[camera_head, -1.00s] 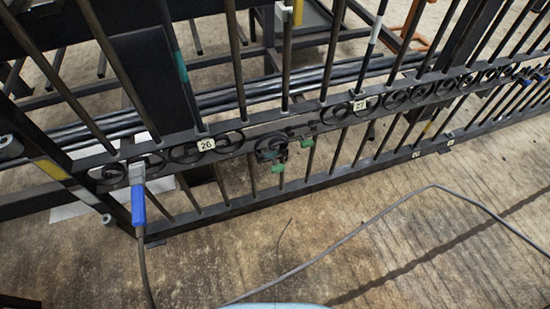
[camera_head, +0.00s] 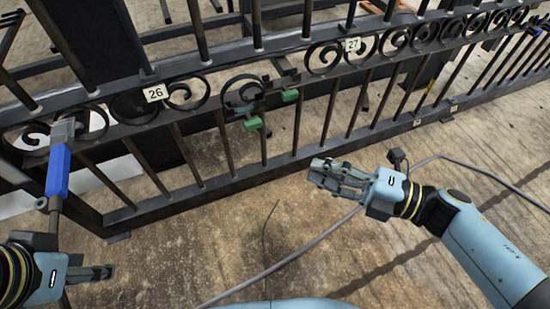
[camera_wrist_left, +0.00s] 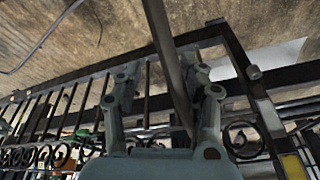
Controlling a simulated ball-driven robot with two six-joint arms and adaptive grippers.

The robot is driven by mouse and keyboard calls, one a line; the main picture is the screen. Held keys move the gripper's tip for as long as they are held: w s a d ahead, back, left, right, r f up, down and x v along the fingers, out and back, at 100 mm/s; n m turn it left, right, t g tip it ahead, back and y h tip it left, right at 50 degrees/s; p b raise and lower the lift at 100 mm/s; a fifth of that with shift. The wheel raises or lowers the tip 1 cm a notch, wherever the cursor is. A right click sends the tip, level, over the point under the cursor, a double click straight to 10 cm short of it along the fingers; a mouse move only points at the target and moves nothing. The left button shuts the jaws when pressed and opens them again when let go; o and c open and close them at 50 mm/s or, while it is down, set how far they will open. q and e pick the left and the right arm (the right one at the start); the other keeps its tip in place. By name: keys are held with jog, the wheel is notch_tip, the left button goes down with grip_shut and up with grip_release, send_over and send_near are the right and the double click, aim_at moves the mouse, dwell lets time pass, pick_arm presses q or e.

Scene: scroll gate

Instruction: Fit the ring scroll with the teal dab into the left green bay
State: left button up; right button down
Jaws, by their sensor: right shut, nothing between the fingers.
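The gate's scroll band runs across the head view. Two green tabs, a left one (camera_head: 253,123) and a right one (camera_head: 289,95), sit on its lower rail. A dark curled scroll (camera_head: 243,84) stands just above the left tab, with a faint teal tint low on it; I cannot tell whether it is a loose ring scroll. My left gripper (camera_head: 102,272) is low at the left, below the gate; the left wrist view shows its fingers (camera_wrist_left: 165,88) apart, with a grey rod or cable crossing there. My right gripper (camera_head: 322,172) is shut and empty, in front of the gate, right of the green tabs.
Tags 26 (camera_head: 156,93) and 27 (camera_head: 352,45) mark the band. A grey cable (camera_head: 290,258) crosses the concrete floor (camera_head: 215,230), which is otherwise mostly clear.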

aim_at(255, 126)
pick_arm(q)
notch_tip(255, 126, down, 8)
jog(key=w+t+b, duration=0.1)
jog(key=t+b, duration=0.3)
jog(key=b, duration=0.3)
jog(key=shift+w+d, duration=0.15)
jog(key=shift+d, duration=0.3)
pick_arm(e)
jog(key=w+a+f, duration=0.3)
jog(key=w+a, duration=0.7)
jog(key=w, duration=0.1)
jog(key=shift+f+n, duration=0.15)
jog(key=shift+n, duration=0.25)
pick_arm(q)
jog(key=shift+r, duration=0.15)
pick_arm(e)
jog(key=shift+w+a, duration=0.25)
jog(key=shift+w, duration=0.5)
jog(key=shift+w+a, duration=0.25)
jog(key=shift+w, duration=0.45)
pick_arm(q)
jog(key=shift+t, duration=0.4)
pick_arm(e)
jog(key=shift+s, duration=0.1)
